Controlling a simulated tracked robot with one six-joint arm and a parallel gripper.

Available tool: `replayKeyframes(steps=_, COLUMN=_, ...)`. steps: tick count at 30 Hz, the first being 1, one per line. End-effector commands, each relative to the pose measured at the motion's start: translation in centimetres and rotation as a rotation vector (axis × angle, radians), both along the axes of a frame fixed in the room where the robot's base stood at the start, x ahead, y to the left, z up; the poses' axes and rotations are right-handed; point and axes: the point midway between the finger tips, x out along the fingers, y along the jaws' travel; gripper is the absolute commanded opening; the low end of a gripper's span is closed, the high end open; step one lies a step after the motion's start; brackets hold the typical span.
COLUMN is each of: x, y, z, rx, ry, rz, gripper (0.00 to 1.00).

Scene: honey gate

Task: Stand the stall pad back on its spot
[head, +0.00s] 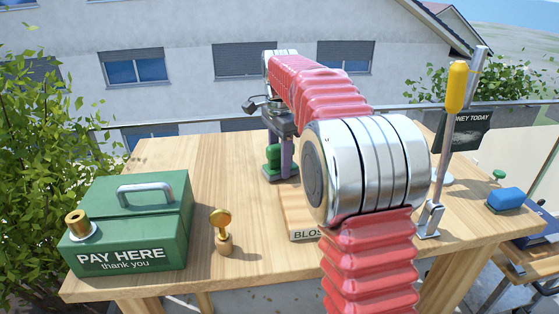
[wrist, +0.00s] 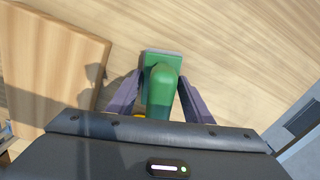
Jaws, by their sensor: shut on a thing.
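The stall pad, a green block with a rounded green handle on a flat grey-green base, shows in the head view (head: 272,160) towards the back of the wooden table. It also shows in the wrist view (wrist: 162,82). My gripper (head: 284,156) is shut on its handle, with one purple finger on each side in the wrist view (wrist: 160,88). The pad looks upright, on or just above the table; I cannot tell if it touches. My arm and wrist housing hide part of it. I cannot make out a marked spot for it.
A wooden board (head: 296,217) lettered "BLOS..." lies in front of the pad, partly behind my arm. A green cash box (head: 130,222) and a brass stamp (head: 223,235) stand left. A yellow-handled lever (head: 456,88) and a blue block (head: 506,199) are right. The back-left table is clear.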

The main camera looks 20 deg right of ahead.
Motion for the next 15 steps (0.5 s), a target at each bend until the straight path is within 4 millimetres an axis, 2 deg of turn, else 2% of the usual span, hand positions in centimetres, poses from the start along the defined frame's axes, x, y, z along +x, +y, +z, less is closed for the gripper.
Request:
replayKeyframes(steps=14, x=0.01, y=0.11, z=-0.52, rx=0.000, ry=0.000, rz=0.002, gripper=0.05)
replayKeyframes(steps=15, x=0.01, y=0.12, z=-0.53, rx=0.000, ry=0.000, rz=0.002, gripper=0.47)
